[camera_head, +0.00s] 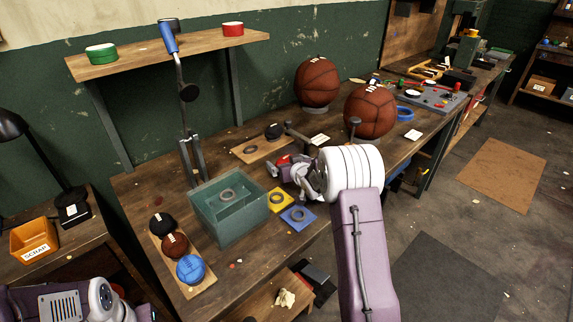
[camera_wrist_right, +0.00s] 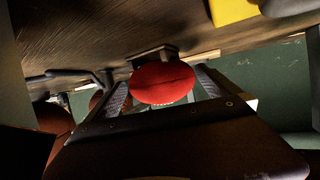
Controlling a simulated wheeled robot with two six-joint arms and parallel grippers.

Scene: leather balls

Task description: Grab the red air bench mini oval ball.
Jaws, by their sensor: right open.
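The red oval ball (camera_wrist_right: 163,83) appears in the right wrist view between the two fingers of my right gripper (camera_wrist_right: 160,95), which is open around it. I cannot tell whether the fingers touch it. In the head view the red ball (camera_head: 283,160) is a small red patch on the workbench, partly hidden by my right gripper (camera_head: 289,167). My left gripper is not in view; only part of my left arm shows at the lower left.
The workbench (camera_head: 165,183) holds a teal divided bin (camera_head: 228,222), a yellow square (camera_head: 279,200), a blue square (camera_head: 298,217) and a wooden board (camera_head: 257,150). A rack with black, brown and blue balls (camera_head: 190,269) stands front left.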

